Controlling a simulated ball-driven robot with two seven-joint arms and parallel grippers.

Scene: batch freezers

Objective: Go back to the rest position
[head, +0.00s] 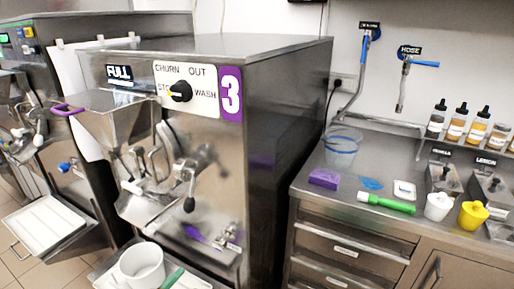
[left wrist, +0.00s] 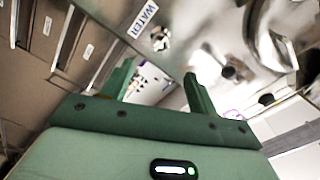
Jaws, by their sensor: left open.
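My left gripper (left wrist: 158,72) shows in the left wrist view, with its two green fingers spread apart and nothing between them. The picture there is tilted, and a "WATER" label (left wrist: 143,19) lies beyond the fingers. In the head view neither gripper can be made out for sure. My right gripper is in neither view.
Batch freezer 3 (head: 228,150) fills the middle of the head view. A white container (head: 141,266) stands low in front of it, beside a green strip. To the right a steel counter (head: 322,205) holds a green-handled tool (head: 386,203), cups and bottles. A white tray (head: 45,222) is at left.

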